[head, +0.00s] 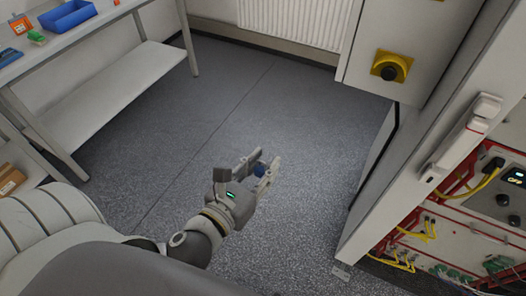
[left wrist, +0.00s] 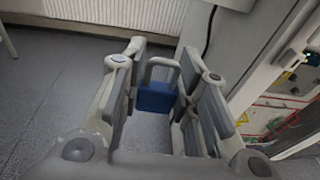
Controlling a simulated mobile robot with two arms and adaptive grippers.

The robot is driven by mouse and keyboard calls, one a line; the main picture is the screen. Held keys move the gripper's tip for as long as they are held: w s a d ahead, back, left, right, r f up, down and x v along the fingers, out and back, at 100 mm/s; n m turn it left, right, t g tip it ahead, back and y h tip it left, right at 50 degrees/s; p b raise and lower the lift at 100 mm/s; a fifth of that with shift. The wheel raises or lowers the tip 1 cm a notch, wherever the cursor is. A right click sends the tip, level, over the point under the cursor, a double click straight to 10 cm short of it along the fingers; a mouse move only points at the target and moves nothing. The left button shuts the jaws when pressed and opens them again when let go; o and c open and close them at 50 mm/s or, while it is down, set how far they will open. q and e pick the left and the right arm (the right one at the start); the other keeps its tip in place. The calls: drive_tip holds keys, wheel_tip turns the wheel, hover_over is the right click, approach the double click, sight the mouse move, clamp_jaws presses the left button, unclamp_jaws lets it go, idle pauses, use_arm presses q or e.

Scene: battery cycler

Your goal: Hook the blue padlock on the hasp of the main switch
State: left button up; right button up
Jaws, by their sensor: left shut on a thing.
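The blue padlock (head: 259,169) is held between the fingers of my left gripper (head: 264,163), above the floor in the middle of the head view. In the left wrist view the padlock's blue body (left wrist: 155,98) sits between the two fingers, with its grey shackle standing up above it. The main switch (head: 390,67), a black knob on a yellow plate, is on the grey cabinet face at the upper right, well apart from the padlock. I cannot make out the hasp clearly. My right gripper is not in view.
An open cabinet (head: 480,215) with red-edged panels and yellow cables stands at the right. A bench with a blue bin (head: 68,15) is at the upper left. A white radiator (head: 295,20) is on the back wall. The floor between is clear.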

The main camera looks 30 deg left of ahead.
use_arm(q)
drive_tip(key=shift+w+d+r+m+g+h, duration=1.2)
drive_tip(key=shift+w+d+m+g+h, duration=0.9)
drive_tip(key=shift+d+m+h, duration=1.45)
drive_tip(key=shift+w+d+r+m+g+h, duration=1.4)
drive_tip(key=shift+d+m+g+h, duration=1.4)
drive_tip(key=shift+d, duration=1.5)
wheel_tip(320, 180, up, 9)
drive_tip(key=w+d+n+t+y, duration=0.2)
drive_tip(key=n+t+y, duration=0.7)
drive_tip(key=n+y, duration=0.4)
drive_tip(key=shift+w+r+t+y, duration=0.2)
drive_tip(key=shift+t+y, duration=0.2)
drive_tip(key=shift+y, duration=0.05)
drive_tip(key=shift+n, duration=0.25)
